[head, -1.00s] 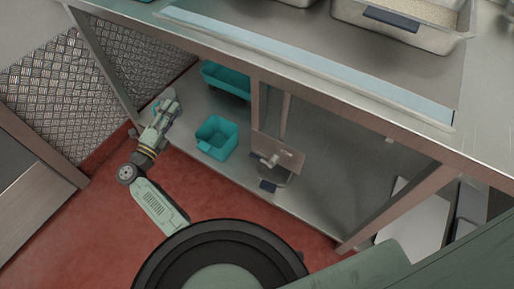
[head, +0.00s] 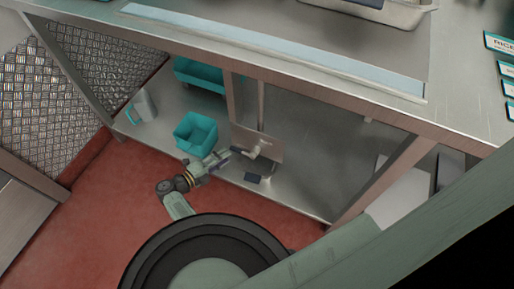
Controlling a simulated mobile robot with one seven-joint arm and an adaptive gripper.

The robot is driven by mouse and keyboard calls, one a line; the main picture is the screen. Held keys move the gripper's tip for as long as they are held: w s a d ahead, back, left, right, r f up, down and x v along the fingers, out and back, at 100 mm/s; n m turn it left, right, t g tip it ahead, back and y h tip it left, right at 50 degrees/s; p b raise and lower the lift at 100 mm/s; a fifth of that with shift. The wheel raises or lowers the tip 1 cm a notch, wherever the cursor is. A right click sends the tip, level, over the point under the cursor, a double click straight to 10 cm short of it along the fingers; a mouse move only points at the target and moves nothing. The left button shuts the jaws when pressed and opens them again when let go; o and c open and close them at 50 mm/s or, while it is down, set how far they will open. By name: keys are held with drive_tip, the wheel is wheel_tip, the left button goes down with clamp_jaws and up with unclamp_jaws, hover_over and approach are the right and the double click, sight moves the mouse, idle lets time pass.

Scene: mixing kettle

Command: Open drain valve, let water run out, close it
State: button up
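What looks like the drain valve, a small pale fitting (head: 259,150), sits at a metal plate (head: 270,146) on the lower shelf under the counter. A dark block (head: 254,179) lies just below it, near the shelf's front edge. My gripper (head: 232,154) is just left of the valve at about its height, pointing toward it. I cannot tell whether it touches the valve, or whether its fingers are open or shut. No running water shows.
A teal bin (head: 196,132) stands on the shelf, close behind my gripper. A grey jug with a teal handle (head: 146,105) stands further left, and a teal tray (head: 201,75) further back. A counter post (head: 234,97) rises behind the valve. Red floor (head: 110,215) is clear at left.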

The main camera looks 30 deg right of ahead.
sight(236, 149)
drive_tip(key=shift+b+x, duration=0.65)
drive_tip(key=shift+x, duration=2.75)
drive_tip(key=shift+c, duration=0.2)
clamp_jaws()
drive_tip(key=shift+r, duration=0.1)
